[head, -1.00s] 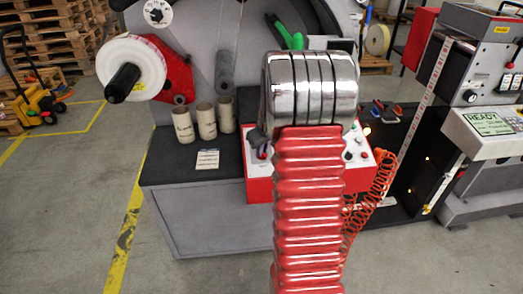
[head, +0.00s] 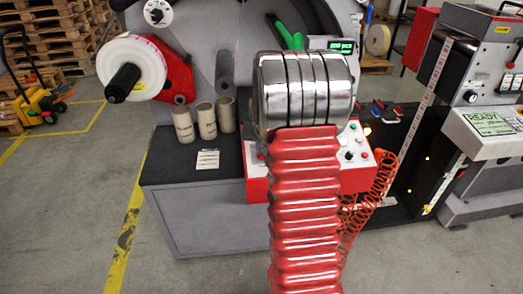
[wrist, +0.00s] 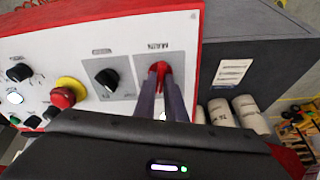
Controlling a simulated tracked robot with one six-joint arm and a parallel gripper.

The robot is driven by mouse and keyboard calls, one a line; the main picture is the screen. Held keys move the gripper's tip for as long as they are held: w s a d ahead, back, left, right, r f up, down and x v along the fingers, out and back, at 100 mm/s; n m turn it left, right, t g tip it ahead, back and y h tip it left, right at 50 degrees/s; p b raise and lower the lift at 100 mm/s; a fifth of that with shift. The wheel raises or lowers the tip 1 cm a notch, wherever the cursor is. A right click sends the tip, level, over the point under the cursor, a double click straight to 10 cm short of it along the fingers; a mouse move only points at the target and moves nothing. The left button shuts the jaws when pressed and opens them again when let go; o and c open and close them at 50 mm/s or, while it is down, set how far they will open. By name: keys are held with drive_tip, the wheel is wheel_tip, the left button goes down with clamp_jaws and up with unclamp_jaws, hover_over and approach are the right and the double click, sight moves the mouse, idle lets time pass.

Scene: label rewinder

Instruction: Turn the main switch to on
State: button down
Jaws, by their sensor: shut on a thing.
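The main switch (wrist: 160,69) is a red rotary knob on a grey plate marked MAIN, which appears upside down in the wrist view. My gripper (wrist: 160,82) reaches it with two dark fingers, one on each side of the knob, and is shut on it. The fingers hide part of the knob, so I cannot tell its on or off position. In the head view my red ribbed arm hides the switch and most of the gripper. The control box (head: 256,188) is red with a white face.
Beside the switch are a black selector knob (wrist: 107,79) and a red mushroom button (wrist: 63,97) on a yellow collar. Another black knob (wrist: 19,72) is farther left. An orange coiled cord (head: 372,208) hangs right.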

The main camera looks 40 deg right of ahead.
drive_tip(key=shift+w+a+m, duration=0.1)
drive_tip(key=shift+a+m, duration=0.05)
drive_tip(key=shift+m, duration=0.65)
drive_tip(key=shift+w+a+m, duration=0.1)
drive_tip(key=shift+m, duration=0.7)
drive_tip(key=c, duration=2.1)
unclamp_jaws()
drive_tip(key=shift+o, duration=1.4)
drive_tip(key=shift+s+d, duration=0.1)
drive_tip(key=shift+r, duration=0.1)
drive_tip(key=v, duration=1.3)
drive_tip(key=shift+a+r, duration=0.2)
drive_tip(key=shift+a, duration=0.15)
